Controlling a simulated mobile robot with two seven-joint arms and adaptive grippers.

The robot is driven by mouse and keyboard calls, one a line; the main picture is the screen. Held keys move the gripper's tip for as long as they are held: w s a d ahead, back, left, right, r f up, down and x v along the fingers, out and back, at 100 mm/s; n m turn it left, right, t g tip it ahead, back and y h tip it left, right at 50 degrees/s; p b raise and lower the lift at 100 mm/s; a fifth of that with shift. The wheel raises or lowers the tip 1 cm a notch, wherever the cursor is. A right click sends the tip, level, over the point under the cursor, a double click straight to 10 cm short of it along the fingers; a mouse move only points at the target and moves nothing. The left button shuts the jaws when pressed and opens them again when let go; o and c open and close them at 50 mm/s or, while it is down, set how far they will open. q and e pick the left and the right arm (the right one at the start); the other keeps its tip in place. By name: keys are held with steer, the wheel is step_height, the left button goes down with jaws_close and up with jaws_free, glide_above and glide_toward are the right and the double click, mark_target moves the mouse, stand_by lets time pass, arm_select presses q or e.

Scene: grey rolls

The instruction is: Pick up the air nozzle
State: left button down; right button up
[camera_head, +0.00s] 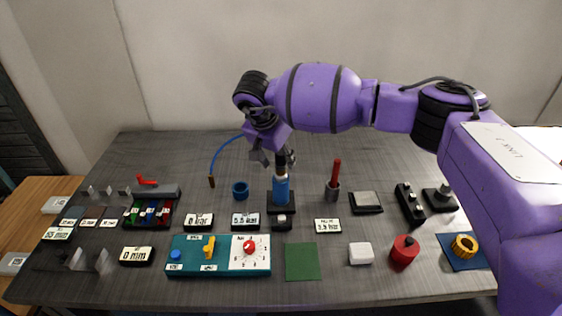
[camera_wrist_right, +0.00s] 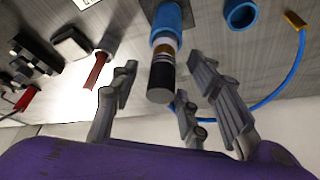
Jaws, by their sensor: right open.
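An upright cylindrical tool, which I take to be the air nozzle (camera_head: 281,189), has a blue body and a dark upper end. It stands in a black holder (camera_head: 270,209) near the middle of the table. In the right wrist view the air nozzle (camera_wrist_right: 162,70) points its black end toward the camera. My right gripper (camera_head: 274,157) is open around the level of that dark end. In the wrist view its fingers (camera_wrist_right: 165,85) lie on both sides of the black end, with gaps visible. Whether any finger touches it, I cannot tell. My left gripper is not in view.
A blue hose (camera_head: 220,149) with a brass tip curves behind the right gripper. A blue cup (camera_head: 240,189) stands left of the tool; a red-handled tool (camera_head: 335,180) stands right. A teal panel (camera_head: 220,268) and green mat (camera_head: 301,262) lie in front. Open table lies behind.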

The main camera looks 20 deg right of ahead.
steer(key=x, duration=0.2)
steer(key=shift+w+d+f, duration=0.1)
steer(key=shift+f, duration=0.15)
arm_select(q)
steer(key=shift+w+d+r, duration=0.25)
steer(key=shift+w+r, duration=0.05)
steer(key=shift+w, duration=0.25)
arm_select(e)
steer(key=shift+c, duration=0.5)
jaws_close()
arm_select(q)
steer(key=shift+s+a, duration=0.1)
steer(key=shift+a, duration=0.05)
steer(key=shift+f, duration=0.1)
arm_select(e)
steer(key=shift+r, duration=0.2)
